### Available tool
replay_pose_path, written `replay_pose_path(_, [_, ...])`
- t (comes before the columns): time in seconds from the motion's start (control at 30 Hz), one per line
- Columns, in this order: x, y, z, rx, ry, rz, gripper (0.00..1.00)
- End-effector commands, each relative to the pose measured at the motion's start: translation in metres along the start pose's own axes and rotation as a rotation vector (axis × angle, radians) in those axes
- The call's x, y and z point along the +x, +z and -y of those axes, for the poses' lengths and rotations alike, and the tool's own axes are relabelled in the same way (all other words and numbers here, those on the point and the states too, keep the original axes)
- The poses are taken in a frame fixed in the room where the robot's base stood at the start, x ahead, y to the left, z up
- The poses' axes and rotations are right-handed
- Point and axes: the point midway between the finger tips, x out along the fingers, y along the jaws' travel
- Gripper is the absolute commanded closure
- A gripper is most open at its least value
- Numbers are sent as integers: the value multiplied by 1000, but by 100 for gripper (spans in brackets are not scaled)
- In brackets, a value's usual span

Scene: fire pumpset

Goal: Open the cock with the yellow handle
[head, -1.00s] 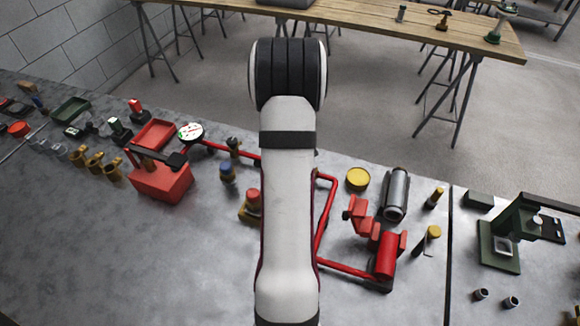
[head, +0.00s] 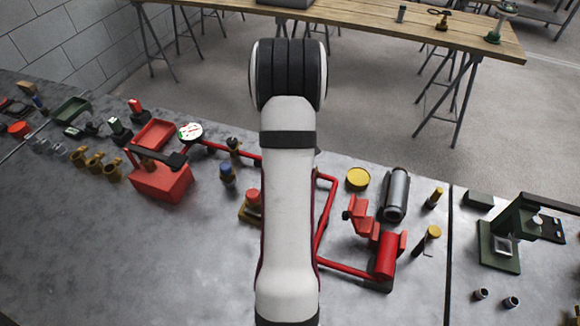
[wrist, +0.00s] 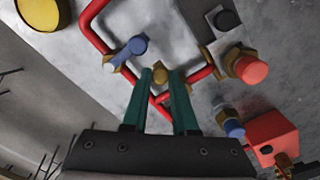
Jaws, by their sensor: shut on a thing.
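In the wrist view, my gripper (wrist: 163,80) has its two green fingers on either side of a small yellow-brass handle (wrist: 160,74), and it is shut on it. The handle belongs to a cock on the red pipe (wrist: 197,77); the fingers hide part of it, so its turn angle cannot be told. A cock with a blue handle (wrist: 130,50) sits on the pipe to the left, close to the left finger. In the head view, my arm hides the gripper and the yellow-handled cock.
The red pipe frame (head: 326,215) lies on the grey bench. Beside it are a red-capped brass fitting (head: 252,203), a red tank (head: 160,180), a yellow lid (head: 358,178) and a red pump part (head: 387,255). The front left of the bench is clear.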

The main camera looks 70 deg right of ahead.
Motion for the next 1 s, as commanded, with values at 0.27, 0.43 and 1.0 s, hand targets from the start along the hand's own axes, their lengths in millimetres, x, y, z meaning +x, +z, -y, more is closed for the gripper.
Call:
replay_pose_path(0.27, [-1,-10,-8,-194,2,-2,100])
replay_pose_path(0.43, [0,-18,-13,-357,2,-2,100])
replay_pose_path(1.0, [0,-50,-18,-899,3,-1,100])
